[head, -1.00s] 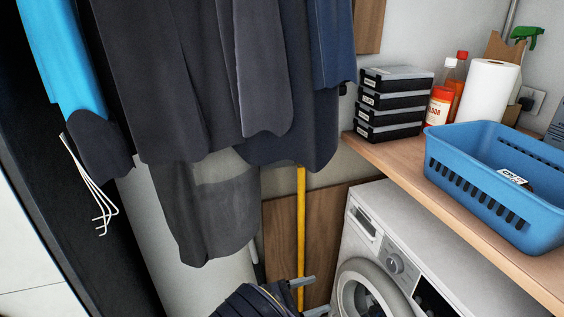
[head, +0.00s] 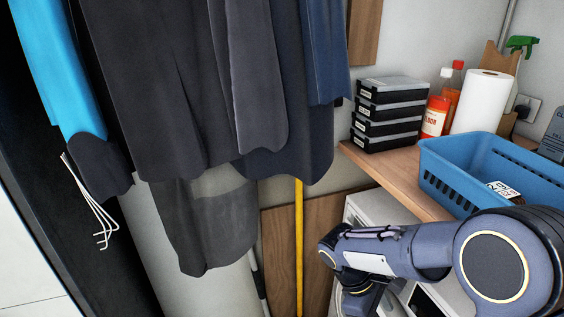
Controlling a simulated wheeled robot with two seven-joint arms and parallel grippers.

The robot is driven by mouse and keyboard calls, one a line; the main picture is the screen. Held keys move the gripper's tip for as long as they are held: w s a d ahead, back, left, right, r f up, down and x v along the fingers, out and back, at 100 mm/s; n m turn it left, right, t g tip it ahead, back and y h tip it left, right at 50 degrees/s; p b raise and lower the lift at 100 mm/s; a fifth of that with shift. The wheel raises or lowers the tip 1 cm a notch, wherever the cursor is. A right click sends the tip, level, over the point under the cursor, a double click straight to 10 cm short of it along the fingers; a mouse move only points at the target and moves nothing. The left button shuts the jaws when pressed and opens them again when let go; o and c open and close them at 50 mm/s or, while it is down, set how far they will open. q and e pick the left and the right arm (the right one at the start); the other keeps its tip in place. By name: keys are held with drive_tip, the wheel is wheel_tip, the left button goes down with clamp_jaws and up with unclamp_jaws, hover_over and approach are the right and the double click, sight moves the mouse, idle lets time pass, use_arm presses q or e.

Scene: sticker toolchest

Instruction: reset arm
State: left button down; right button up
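My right arm (head: 400,252) comes in from the lower right. It is bent, with its dark blue links in front of the washing machine and the near part of the shelf. Its far end drops toward the bottom of the picture, and I see no gripper fingers there. My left arm and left gripper are outside the picture. I see nothing held.
A wooden shelf (head: 388,178) carries a stack of black cases (head: 388,128), red bottles (head: 436,117), a paper roll (head: 482,100) and a blue basket (head: 455,180). The arm overlaps the basket's lower edge in the picture. Dark clothes (head: 160,90) hang at left, beside a yellow pole (head: 299,240).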

drive_tip(key=s+r+m+t+y+p, duration=0.3)
drive_tip(key=s+r+m+t+y, duration=0.5)
drive_tip(key=s+r+m, duration=0.4)
drive_tip(key=shift+s+r+m+y+p, duration=0.4)
drive_tip(key=shift+s+y, duration=0.2)
drive_tip(key=shift+s, duration=0.9)
